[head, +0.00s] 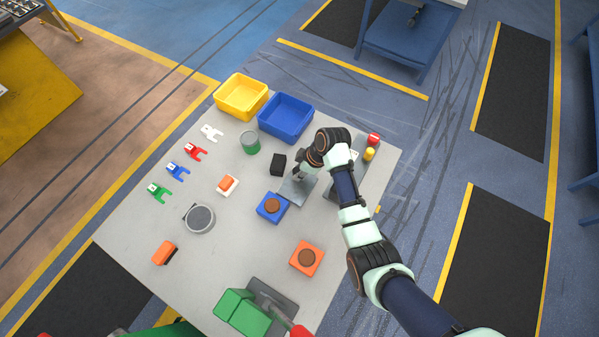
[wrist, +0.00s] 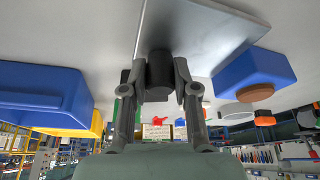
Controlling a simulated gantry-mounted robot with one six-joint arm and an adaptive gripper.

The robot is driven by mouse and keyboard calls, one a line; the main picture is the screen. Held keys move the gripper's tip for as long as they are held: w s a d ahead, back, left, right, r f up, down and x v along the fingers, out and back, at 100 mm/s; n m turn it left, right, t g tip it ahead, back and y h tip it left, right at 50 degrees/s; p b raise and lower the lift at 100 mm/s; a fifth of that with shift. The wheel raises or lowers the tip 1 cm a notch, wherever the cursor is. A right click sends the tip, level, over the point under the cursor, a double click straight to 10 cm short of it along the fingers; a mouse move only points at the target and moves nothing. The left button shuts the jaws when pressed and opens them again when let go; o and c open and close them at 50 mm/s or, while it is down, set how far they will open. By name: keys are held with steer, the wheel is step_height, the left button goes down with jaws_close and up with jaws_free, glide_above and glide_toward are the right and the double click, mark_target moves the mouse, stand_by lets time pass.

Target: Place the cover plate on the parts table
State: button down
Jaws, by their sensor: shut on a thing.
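The cover plate is a flat grey metal plate (head: 298,190) near the middle of the parts table (head: 225,265). It also shows in the wrist view (wrist: 205,30), large and close. My gripper (head: 299,176) is above the plate. In the wrist view my gripper (wrist: 160,85) has its two fingers around the plate's dark round knob (wrist: 160,72), shut on it. The plate looks level and at or very near the table top; I cannot tell whether it touches. Part of the plate is hidden by my gripper in the head view.
A blue block with a brown disc (head: 272,207) lies close to the plate's lower left, and a black block (head: 278,163) to its upper left. Blue (head: 287,113) and yellow (head: 242,95) bins stand at the back. An orange block (head: 307,257) lies nearer the front.

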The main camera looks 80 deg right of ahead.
steer(key=shift+f, duration=0.4)
steer(key=c, duration=0.9)
jaws_free()
steer(key=shift+f, duration=0.1)
steer(key=p+v, duration=0.2)
steer(key=v, duration=1)
